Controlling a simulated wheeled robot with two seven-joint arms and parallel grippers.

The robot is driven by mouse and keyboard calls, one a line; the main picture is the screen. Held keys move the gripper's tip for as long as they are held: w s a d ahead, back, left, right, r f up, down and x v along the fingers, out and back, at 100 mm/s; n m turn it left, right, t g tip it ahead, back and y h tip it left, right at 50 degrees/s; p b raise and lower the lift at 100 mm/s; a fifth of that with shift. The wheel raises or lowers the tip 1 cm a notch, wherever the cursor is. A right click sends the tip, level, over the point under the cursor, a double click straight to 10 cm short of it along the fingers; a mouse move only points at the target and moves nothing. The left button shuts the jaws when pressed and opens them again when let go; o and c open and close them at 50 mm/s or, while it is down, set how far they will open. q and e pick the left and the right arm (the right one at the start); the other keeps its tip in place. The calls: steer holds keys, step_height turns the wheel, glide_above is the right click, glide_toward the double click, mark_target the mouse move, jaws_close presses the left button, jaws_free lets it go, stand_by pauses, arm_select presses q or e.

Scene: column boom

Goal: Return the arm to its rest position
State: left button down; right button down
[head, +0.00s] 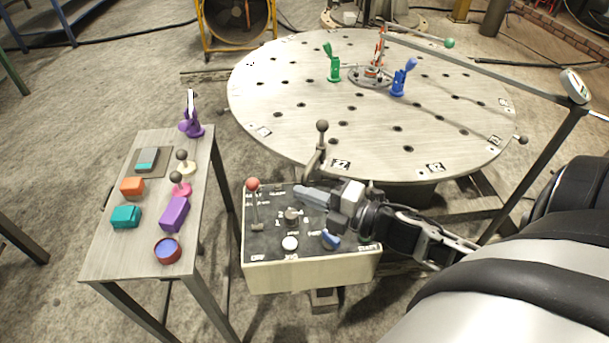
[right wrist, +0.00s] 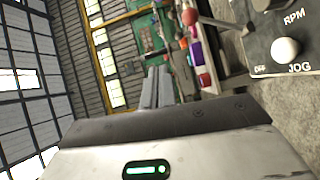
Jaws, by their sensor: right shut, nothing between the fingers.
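My right gripper (head: 300,194) reaches in from the right in the head view. It is above the dark top of the control box, its fingers together and empty, pointing left. In the right wrist view its closed fingers (right wrist: 157,88) show at the middle, with nothing between them. The control box (head: 312,268) carries a red-knobbed lever (head: 253,185), a white knob (head: 290,243) and a blue part (head: 331,240). Part of the panel, with a white knob (right wrist: 285,49) by the word JOG, shows at the right wrist view's upper right. My left gripper is not in view.
A large round table (head: 290,110) with holes bears a green clamp (head: 334,68) and a blue clamp (head: 401,80). A black-knobbed lever (head: 320,145) stands behind the control box. A side table (head: 105,255) at the left holds several coloured blocks and a purple clamp (head: 191,122).

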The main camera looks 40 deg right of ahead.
steer(key=s+a+f+m+g+h, duration=0.2)
steer(key=s+a+f+m, duration=0.3)
steer(key=m, duration=0.4)
steer(key=s+a+f+m+g+h, duration=0.2)
steer(key=s+a+f+m+g, duration=0.1)
steer(key=a+f+m, duration=0.4)
steer(key=s+a+m, duration=0.1)
steer(key=m, duration=0.2)
steer(key=shift+s+g, duration=0.3)
steer(key=shift+s, duration=0.05)
